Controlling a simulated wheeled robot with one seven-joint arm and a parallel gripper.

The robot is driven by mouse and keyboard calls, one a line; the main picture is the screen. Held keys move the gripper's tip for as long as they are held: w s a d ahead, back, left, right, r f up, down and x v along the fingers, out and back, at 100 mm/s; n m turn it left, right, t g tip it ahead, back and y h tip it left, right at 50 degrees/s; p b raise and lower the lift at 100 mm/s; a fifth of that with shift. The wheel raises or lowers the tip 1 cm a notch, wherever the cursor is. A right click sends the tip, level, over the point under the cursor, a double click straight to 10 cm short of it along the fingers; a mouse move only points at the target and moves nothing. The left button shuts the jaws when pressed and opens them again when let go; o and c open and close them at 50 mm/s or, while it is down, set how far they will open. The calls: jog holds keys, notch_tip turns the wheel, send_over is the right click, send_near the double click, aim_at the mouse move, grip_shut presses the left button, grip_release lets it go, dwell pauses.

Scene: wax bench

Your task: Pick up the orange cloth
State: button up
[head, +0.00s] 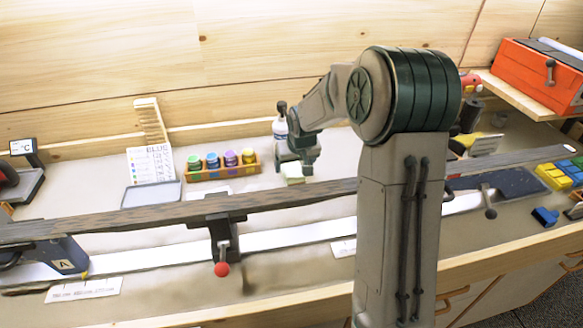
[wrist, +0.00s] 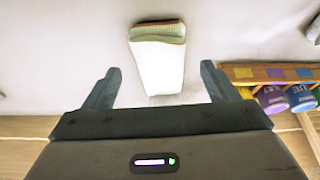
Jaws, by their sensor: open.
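My gripper (head: 297,165) is in the middle of the head view, low over the far part of the bench and pointing down. In the wrist view my gripper (wrist: 160,67) is open, with one finger on each side of a pale folded piece (wrist: 158,62). This piece looks like a folded cloth, white to pale green with a thin reddish-orange edge. It also shows under my gripper in the head view as a small pale yellow-green patch (head: 293,180). Neither finger appears to touch it. I see no plainly orange cloth.
A wooden rack of coloured jars (head: 222,167) stands left of my gripper, and a white bottle (head: 280,128) stands behind it. A long ski (head: 130,217) on clamps runs across the bench in front. An orange-red box (head: 530,75) sits on the right shelf.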

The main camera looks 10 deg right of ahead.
aim_at(293, 169)
jog(key=shift+x, duration=1.9)
jog(key=shift+s, duration=0.1)
jog(key=c, duration=1.1)
jog(key=shift+r, duration=0.1)
jog(key=shift+c, duration=0.2)
notch_tip(293, 169, up, 4)
jog(key=shift+f, duration=0.15)
jog(key=s+d+r+b, duration=0.1)
jog(key=s+d+r, duration=0.5)
jog(key=d, duration=0.4)
jog(key=shift+r+b, duration=0.4)
jog(key=shift+r, duration=0.15)
